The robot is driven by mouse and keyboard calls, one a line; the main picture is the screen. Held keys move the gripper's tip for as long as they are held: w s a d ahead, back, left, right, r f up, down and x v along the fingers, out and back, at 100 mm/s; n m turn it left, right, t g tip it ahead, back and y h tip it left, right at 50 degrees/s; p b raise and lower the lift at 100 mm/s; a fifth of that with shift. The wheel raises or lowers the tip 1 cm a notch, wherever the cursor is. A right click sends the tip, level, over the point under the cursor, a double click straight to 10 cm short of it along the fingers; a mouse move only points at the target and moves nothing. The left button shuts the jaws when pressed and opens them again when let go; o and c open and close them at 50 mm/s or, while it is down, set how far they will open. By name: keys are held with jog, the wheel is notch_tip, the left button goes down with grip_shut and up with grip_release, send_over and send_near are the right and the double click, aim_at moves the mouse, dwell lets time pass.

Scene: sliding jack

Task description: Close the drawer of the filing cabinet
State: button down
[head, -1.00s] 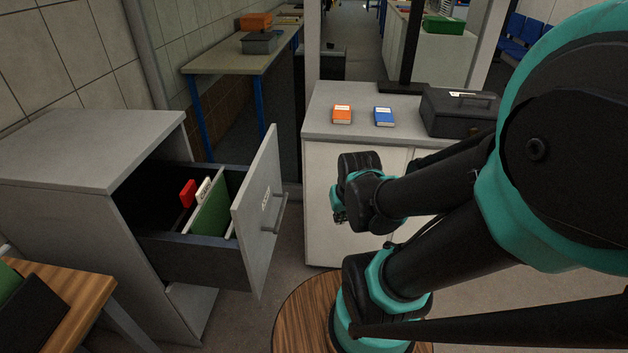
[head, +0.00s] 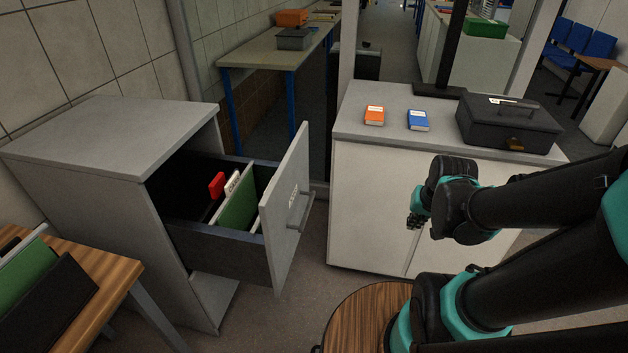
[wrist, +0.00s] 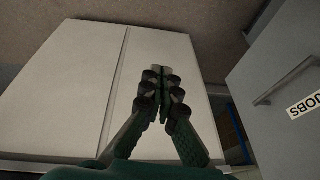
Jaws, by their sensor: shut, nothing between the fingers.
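The grey filing cabinet (head: 105,140) stands at the left in the head view. Its drawer (head: 215,256) is pulled well out, with green, white and red folders inside. The drawer front (head: 287,215) carries a bar handle (head: 301,211) and a label. In the wrist view the drawer front (wrist: 265,95) is at the right, with the handle (wrist: 290,85) and a "JOBS" label. My gripper (wrist: 160,72) is shut and empty, its fingertips together. In the head view my gripper (head: 414,222) is right of the drawer front, clearly apart from it.
A white counter (head: 375,205) stands behind my gripper, bearing an orange box (head: 374,115), a blue box (head: 418,120) and a black case (head: 508,124). A wooden table (head: 105,265) is at the front left. Open floor lies between drawer and counter.

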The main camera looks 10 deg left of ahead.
jog(key=w+a+r+m+g+y, duration=0.1)
jog(key=w+a+m+y, duration=0.3)
jog(key=w+a+m, duration=0.7)
jog(key=m+g+y, duration=0.2)
jog(key=m+y, duration=0.2)
jog(key=m, duration=0.2)
send_near(306, 182)
notch_tip(306, 182, down, 5)
jog(key=a, duration=0.4)
jog(key=shift+w+a+f, duration=0.15)
jog(key=shift+w+f, duration=0.05)
jog(key=shift+f, duration=0.1)
jog(key=shift+a, duration=0.4)
